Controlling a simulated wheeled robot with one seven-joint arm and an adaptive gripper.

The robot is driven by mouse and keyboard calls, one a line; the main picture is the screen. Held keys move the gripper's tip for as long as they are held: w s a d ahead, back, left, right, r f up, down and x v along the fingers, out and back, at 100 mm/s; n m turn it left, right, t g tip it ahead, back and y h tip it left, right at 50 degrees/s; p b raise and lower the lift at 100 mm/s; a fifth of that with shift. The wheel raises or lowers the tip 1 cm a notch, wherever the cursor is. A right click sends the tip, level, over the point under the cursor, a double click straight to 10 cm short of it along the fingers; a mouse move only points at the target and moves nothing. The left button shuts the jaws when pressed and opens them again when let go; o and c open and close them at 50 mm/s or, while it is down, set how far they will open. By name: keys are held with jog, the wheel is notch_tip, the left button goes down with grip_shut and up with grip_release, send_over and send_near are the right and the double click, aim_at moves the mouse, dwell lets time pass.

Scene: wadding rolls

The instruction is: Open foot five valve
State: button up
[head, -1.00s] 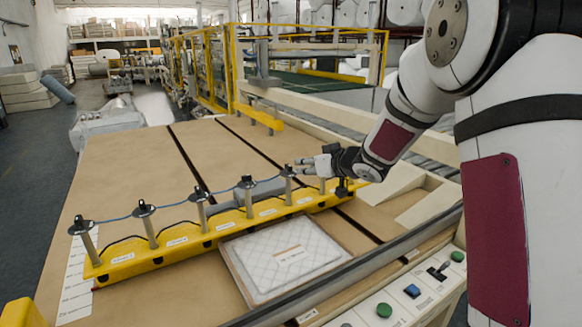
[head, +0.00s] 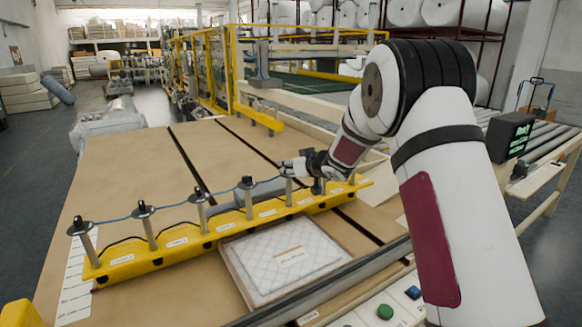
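A yellow rail (head: 160,257) lies across the tan table and carries a row of grey posts with black valve caps, linked by a blue hose. The first four caps from the left stand clear, the fourth being this one (head: 246,183). The fifth post (head: 289,192) stands to their right, with its top at my gripper (head: 287,169). My gripper reaches in from the right and its fingertips cover that cap, so I cannot see the valve's position. The fingers are too small to tell whether they are open or shut on it. My wrist partly hides the rail's right end.
A framed white quilted pad (head: 283,262) lies in front of the rail. A control panel with a green button (head: 385,311) and a blue button (head: 413,292) is at the front right. A black display box (head: 509,136) stands by the rollers. The table's left side is clear.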

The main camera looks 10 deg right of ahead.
grip_shut()
jog(key=shift+d+n+y, duration=0.15)
jog(key=shift+n+y, duration=0.15)
jog(key=shift+w+d+n+g+y, duration=0.15)
jog(key=shift+n+g+y, duration=0.35)
jog(key=shift+n+y, duration=0.35)
jog(key=n+g+y+b, duration=0.2)
jog(key=n+g+b, duration=0.1)
jog(key=b, duration=0.1)
jog(key=n+g+y+b, duration=0.2)
jog(key=n+b, duration=0.1)
jog(key=b, duration=0.1)
jog(key=w+n+g+y+b, duration=0.1)
jog(key=n+g+y+b, duration=0.1)
jog(key=n+g+b, duration=0.1)
jog(key=shift+d+f+n+g+y+b, duration=0.2)
jog(key=shift+n+g+y+b, duration=0.1)
jog(key=shift+b, duration=0.15)
jog(key=shift+n+g+b, duration=0.55)
jog(key=shift+g+b, duration=0.25)
jog(key=shift+b, duration=0.25)
jog(key=shift+a+r+n+g+y+b, duration=0.1)
jog(key=shift+r+n+g+y+b, duration=0.15)
jog(key=shift+b, duration=0.2)
